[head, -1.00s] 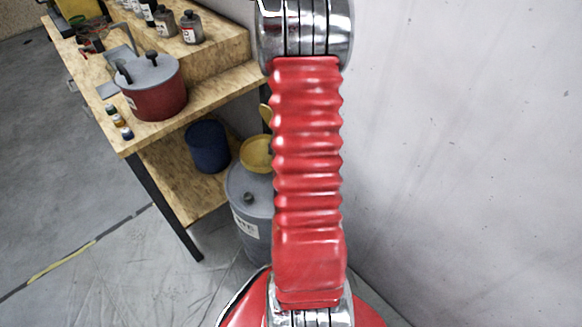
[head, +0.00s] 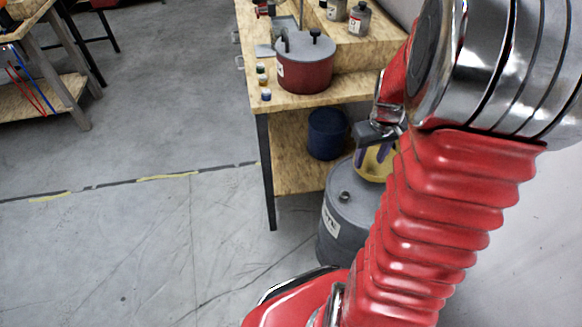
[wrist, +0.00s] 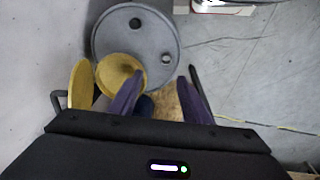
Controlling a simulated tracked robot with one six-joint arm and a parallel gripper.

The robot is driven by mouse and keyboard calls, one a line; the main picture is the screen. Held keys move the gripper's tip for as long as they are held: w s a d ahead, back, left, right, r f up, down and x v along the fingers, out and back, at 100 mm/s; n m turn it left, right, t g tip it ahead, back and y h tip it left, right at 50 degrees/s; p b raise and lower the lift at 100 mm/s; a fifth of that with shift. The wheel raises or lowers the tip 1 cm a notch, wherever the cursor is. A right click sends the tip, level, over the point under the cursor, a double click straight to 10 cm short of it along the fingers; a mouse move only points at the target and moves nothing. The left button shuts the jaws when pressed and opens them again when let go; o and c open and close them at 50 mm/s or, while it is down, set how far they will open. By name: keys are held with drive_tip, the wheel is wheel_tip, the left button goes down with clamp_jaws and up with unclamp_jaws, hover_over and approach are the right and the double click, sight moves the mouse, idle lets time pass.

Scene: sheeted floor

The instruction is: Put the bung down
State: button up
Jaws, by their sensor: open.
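A grey drum (head: 345,225) with a pale label stands beside the bench. A small dark round piece (head: 343,195), which looks like the bung, is on its top. In the wrist view the drum top (wrist: 160,45) shows this dark round spot (wrist: 135,23) and a second one (wrist: 138,58) nearer my fingers. I cannot tell whether the second is a bung or a hole. My gripper (head: 371,157) is over the drum's far side. In the wrist view its purple fingers (wrist: 158,85) are apart, with nothing held between them. A yellow funnel (wrist: 110,72) is beside the left finger.
A wooden bench (head: 290,101) holds a red pot with a grey lid (head: 305,65), small bottles (head: 358,22) and small jars. A blue bin (head: 327,135) stands on its lower shelf. A pale wall is close on the right. Floor to the left is open.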

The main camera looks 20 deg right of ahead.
drive_tip(key=w+a+r+t, duration=0.1)
drive_tip(key=a+r, duration=0.7)
drive_tip(key=a, duration=0.1)
drive_tip(key=s+a+r+t, duration=0.1)
drive_tip(key=s+a+r, duration=0.2)
drive_tip(key=a, duration=0.3)
drive_tip(key=s+a+r+n+t, duration=0.1)
drive_tip(key=s+a+r, duration=0.2)
drive_tip(key=a, duration=0.3)
drive_tip(key=s+a+r+t+y, duration=0.1)
drive_tip(key=s+a+r, duration=0.2)
drive_tip(key=a, duration=0.3)
drive_tip(key=shift+a+r+n, duration=0.15)
drive_tip(key=shift+r+n, duration=0.25)
drive_tip(key=shift+r, duration=0.2)
